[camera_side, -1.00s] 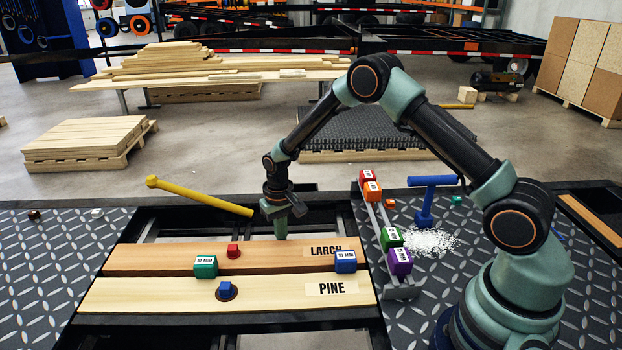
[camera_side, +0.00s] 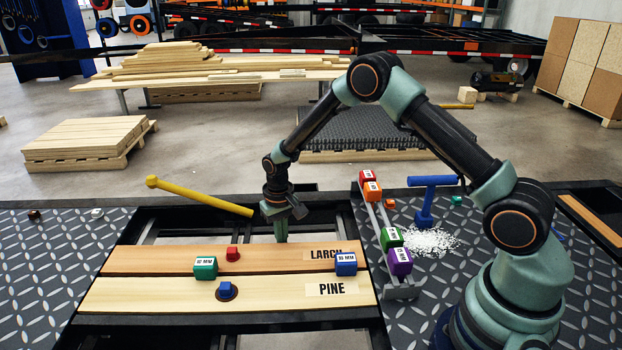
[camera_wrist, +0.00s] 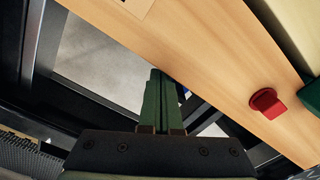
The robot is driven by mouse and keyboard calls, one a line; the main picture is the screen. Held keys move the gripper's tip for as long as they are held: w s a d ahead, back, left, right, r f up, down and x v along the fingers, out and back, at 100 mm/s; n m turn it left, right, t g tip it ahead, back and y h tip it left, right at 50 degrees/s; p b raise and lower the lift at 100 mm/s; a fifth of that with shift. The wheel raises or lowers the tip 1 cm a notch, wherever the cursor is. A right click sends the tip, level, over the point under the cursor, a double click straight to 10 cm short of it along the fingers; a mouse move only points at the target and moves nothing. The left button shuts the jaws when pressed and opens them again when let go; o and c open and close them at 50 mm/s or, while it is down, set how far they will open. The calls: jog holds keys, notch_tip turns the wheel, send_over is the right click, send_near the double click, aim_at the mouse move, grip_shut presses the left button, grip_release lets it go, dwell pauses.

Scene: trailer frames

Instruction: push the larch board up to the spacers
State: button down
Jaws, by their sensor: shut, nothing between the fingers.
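The larch board (camera_side: 150,259), reddish-brown with a red knob (camera_side: 233,254), lies behind the paler pine board (camera_side: 150,294), roughly parallel to it. A green spacer (camera_side: 205,267) and a blue spacer (camera_side: 346,263) sit along the seam between the boards. In the wrist view a dark gap shows between larch (camera_wrist: 205,60) and pine (camera_wrist: 301,22), with the green spacer (camera_wrist: 311,95) at the right edge. I cannot tell whether larch touches the spacers. My gripper (camera_side: 281,240) is shut and empty, pointing down at larch's far edge; its fingertips (camera_wrist: 158,76) appear against that edge.
A rack (camera_side: 402,290) of coloured spacers stands right of the boards. A blue T-handled tool (camera_side: 425,200) and white granules (camera_side: 430,242) lie beyond it. A yellow bar (camera_side: 200,197) rises behind the boards at left. Open frame gaps lie behind larch.

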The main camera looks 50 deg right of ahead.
jog(key=shift+w+d, duration=0.2)
jog(key=shift+d, duration=0.05)
jog(key=shift+r, duration=0.1)
notch_tip(320, 180, up, 7)
dwell(1.1)
jog(key=s+r+n+t, duration=0.1)
jog(key=s+r, duration=0.3)
jog(key=r, duration=0.4)
jog(key=s+r+t, duration=0.2)
jog(key=s+r, duration=0.1)
jog(key=r, duration=0.5)
jog(key=s+r+n+t, duration=0.2)
jog(key=s+r, duration=0.3)
jog(key=s, duration=0.8)
jog(key=shift+a+r+t, duration=0.15)
jog(key=shift+a+t, duration=0.05)
jog(key=shift+t, duration=0.1)
